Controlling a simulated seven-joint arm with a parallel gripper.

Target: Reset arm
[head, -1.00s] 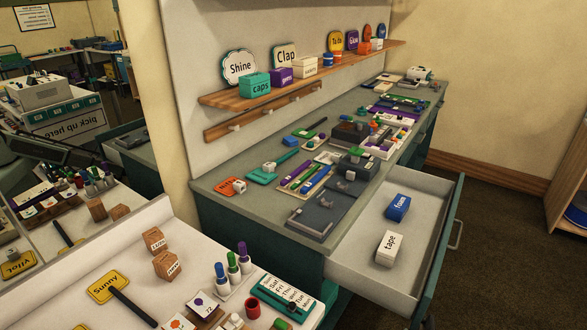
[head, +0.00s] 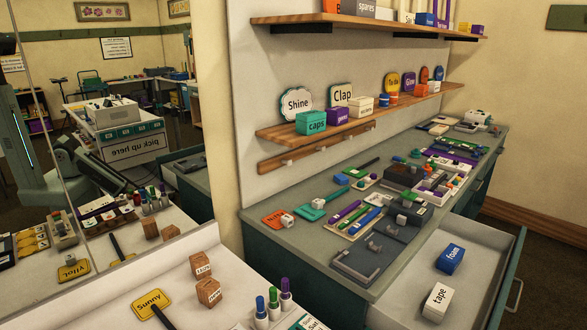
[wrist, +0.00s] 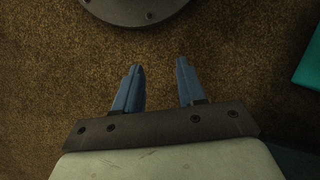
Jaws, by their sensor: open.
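My gripper (wrist: 158,80) shows in the wrist view with its two blue fingers apart and nothing between them. It points down over brown carpet (wrist: 230,50). The round dark edge at the top of the wrist view is cut off, and I cannot tell what it is. My gripper does not show directly in the foreground of the head view. A mirror at the left of the head view reflects a grey-green arm (head: 85,165).
An open drawer (head: 483,237) holds a blue foam box (head: 450,258) and a white tape box (head: 437,302). The grey counter (head: 265,222) bears several tools and trays. A white table (head: 110,312) in front holds a Sunny sign (head: 150,303) and two wooden blocks. A teal edge (wrist: 308,65) stands at the wrist view's right.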

